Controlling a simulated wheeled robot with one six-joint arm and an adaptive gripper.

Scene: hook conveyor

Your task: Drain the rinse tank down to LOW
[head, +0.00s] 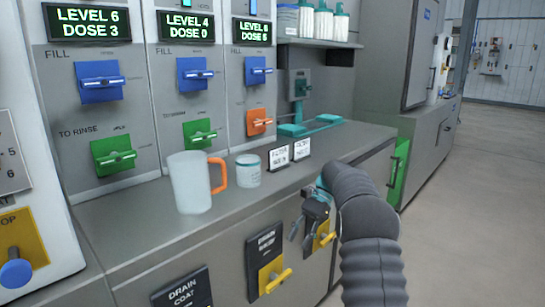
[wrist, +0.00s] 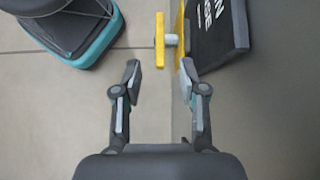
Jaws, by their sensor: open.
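In the wrist view, a yellow T-handle (wrist: 160,40) on a grey stem lies beyond the open fingertips (wrist: 160,76), untouched. The dark sign (wrist: 217,28) beside it shows only letters ending in N and SE.
A DRAIN COAT sign (head: 183,290) is at lower left. Open floor (head: 470,215) lies to the right.

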